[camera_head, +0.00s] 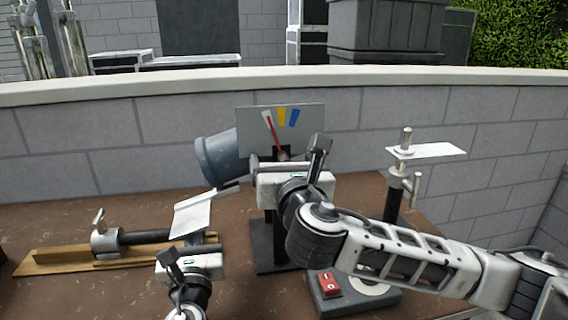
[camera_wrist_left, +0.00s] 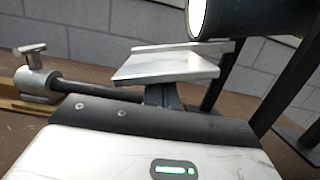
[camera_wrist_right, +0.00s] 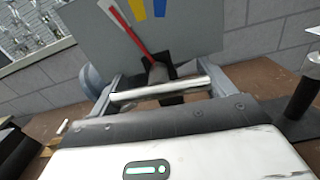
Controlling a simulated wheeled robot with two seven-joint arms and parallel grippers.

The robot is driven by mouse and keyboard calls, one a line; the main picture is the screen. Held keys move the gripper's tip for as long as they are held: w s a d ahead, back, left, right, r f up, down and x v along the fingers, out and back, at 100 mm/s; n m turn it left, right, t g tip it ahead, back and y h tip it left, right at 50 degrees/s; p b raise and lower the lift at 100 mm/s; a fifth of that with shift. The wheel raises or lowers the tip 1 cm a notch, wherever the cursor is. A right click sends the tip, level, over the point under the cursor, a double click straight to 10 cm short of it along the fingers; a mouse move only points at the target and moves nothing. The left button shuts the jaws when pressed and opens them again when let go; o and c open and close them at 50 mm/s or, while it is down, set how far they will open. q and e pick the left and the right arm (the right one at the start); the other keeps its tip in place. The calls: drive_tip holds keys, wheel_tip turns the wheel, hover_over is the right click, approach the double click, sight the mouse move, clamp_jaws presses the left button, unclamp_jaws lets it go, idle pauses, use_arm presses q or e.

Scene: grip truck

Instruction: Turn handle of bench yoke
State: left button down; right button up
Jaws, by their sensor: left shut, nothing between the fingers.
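The bench yoke with its grey panel (camera_head: 255,125), red needle and coloured marks stands at mid-table. It also shows in the right wrist view (camera_wrist_right: 195,35). Its metal handle bar (camera_wrist_right: 160,90) lies crosswise in front of the dark hub. My right gripper (camera_wrist_right: 160,92) is at the bar, one finger near each end; I cannot tell whether they press on it. My left gripper (camera_wrist_left: 163,95) is shut and empty, low beside a tilted pale plate (camera_head: 190,213).
A wooden board (camera_head: 65,260) with a metal clamp and black rod lies at left. A grey cylinder (camera_head: 215,160) is beside the panel. A post with a white plate (camera_head: 425,150) and a box with a red button (camera_head: 330,283) stand at right. A low wall (camera_head: 120,145) closes the back.

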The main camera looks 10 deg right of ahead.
drive_tip(key=shift+m, duration=0.8)
drive_tip(key=o, duration=0.9)
drive_tip(key=shift+s, duration=0.1)
drive_tip(key=s, duration=1.2)
